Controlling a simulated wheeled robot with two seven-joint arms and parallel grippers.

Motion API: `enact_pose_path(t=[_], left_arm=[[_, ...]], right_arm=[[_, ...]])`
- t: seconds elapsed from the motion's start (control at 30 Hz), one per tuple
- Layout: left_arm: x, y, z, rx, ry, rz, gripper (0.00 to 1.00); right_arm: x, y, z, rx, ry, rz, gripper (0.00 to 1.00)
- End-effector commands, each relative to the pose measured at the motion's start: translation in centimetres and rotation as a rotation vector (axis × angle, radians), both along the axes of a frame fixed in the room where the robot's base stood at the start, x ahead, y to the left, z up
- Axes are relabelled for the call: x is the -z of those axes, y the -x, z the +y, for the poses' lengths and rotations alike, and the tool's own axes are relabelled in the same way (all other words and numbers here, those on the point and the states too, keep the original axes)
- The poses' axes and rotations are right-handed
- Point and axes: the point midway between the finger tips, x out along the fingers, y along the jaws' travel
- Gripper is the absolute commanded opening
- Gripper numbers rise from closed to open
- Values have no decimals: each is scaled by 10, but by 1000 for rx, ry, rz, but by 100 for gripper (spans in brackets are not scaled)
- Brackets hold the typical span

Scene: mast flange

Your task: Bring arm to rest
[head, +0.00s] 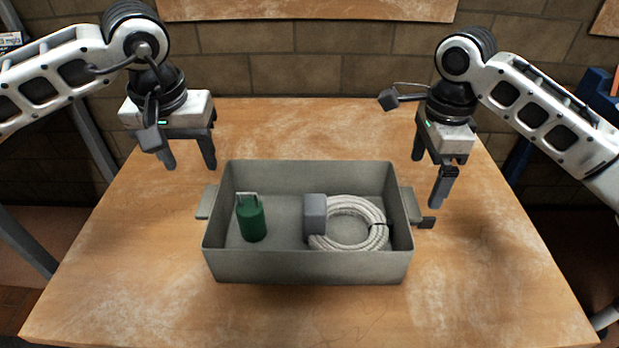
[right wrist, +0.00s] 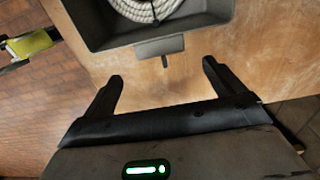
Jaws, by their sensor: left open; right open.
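My left gripper (head: 188,162) is open and empty, above the table (head: 130,270) to the left of the grey tray and behind its left handle. My right gripper (head: 428,180) is open and empty, above the table to the right of the tray. In the right wrist view its two fingers (right wrist: 163,85) are spread, with bare table and the tray's handle (right wrist: 162,47) beyond them. The grey tray (head: 310,268) stands on the table, apart from both grippers. It holds a green bottle-shaped object (head: 251,220) and a coil of pale rope (head: 375,232) with a grey block (head: 315,214).
A small dark piece (head: 428,222) shows beside the tray's right handle (head: 410,204). A brick wall (head: 330,65) stands behind the table. A blue structure (head: 600,90) stands at the far right.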

Motion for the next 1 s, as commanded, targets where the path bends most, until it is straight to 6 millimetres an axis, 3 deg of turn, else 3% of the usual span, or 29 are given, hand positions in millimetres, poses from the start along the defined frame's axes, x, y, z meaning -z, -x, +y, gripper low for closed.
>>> enact_pose_path(t=[0.2,0.7,0.77,1.0], left_arm=[[0,0,0,0,0,0,51],[-1,0,0,0,0,0,51],[-6,0,0,0,0,0,51],[-52,0,0,0,0,0,51]], right_arm=[[-20,0,0,0,0,1,94],[-22,0,0,0,0,1,94],[-27,0,0,0,0,0,94],[-74,0,0,0,0,0,94]])
